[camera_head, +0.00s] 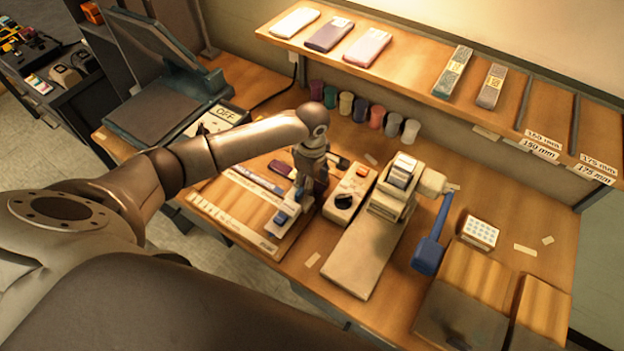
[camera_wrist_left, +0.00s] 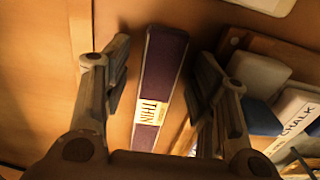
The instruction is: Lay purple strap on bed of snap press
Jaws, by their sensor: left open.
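A purple strap (camera_wrist_left: 160,90) with a yellow-and-white label reading "THIN" lies between the spread fingers of my left gripper (camera_wrist_left: 157,85) in the left wrist view. The fingers are apart, with a gap on each side of the strap. In the head view my left gripper (camera_head: 310,190) points down over the bench beside the ruled board, and it hides most of what is under it. The snap press (camera_head: 392,200) stands to its right, with a blue lever on its right side and a long beige bed (camera_head: 352,258) that is bare. My right gripper is not in view.
A beige box with a black knob (camera_head: 347,196) stands between my left gripper and the press. The ruled board (camera_head: 240,212) lies to the left. A chalk box (camera_wrist_left: 292,112) is close to the right finger. A shelf (camera_head: 400,62) with several straps runs above the back.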

